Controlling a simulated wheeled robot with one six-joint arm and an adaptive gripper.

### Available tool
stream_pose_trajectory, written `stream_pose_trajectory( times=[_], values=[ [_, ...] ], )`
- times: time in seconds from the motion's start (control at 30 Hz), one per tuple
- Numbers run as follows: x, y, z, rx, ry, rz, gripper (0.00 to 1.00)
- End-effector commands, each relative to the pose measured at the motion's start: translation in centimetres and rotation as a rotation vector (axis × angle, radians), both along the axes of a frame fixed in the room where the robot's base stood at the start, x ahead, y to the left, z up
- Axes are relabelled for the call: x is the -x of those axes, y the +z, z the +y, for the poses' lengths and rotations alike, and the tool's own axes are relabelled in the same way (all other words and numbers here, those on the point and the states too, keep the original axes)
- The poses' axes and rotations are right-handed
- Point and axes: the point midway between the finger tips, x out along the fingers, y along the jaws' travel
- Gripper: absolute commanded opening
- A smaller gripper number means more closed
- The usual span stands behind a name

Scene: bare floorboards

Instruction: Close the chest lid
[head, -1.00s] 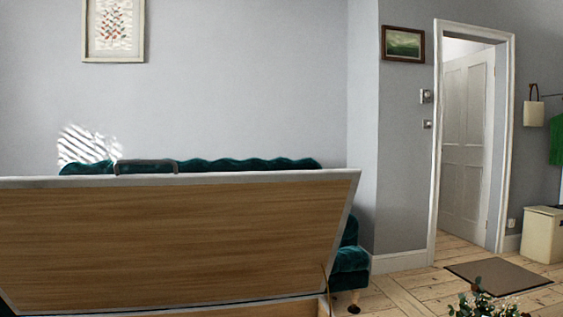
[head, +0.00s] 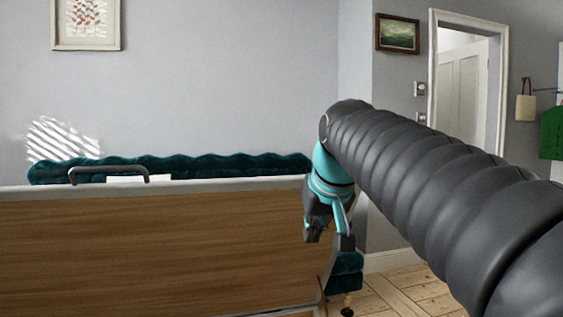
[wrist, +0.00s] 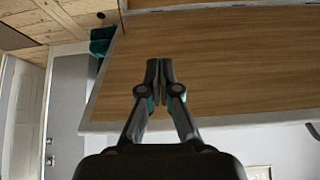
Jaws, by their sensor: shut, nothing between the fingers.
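The chest lid (head: 150,240) stands open, with its wood-grain inner face toward me and a pale rim along its top. A dark handle (head: 108,174) sits on the top edge at left; part of it shows in the wrist view (wrist: 313,130). My gripper (head: 328,238) is in front of the lid's right end, below the top edge, and hides part of the rim there. In the wrist view my gripper (wrist: 160,72) is shut and empty, with the lid's inner face (wrist: 230,65) behind its fingers. I cannot tell whether they touch it. The chest body is mostly out of view.
A dark green tufted sofa (head: 220,167) stands behind the lid against the grey wall. A white door (head: 462,95) is at the right. Bare floorboards (head: 395,292) show right of the lid. A green garment (head: 552,133) hangs at far right.

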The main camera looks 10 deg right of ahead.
Motion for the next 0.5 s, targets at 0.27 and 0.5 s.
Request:
stream_pose_trajectory(
  times=[0.27, 0.5],
  values=[
    [-8.0, 9.6, -1.5, -0.002, 0.009, -0.067, 0.00],
    [-13.0, 14.9, -2.7, 0.004, 0.028, -0.126, 0.00]
  ],
)
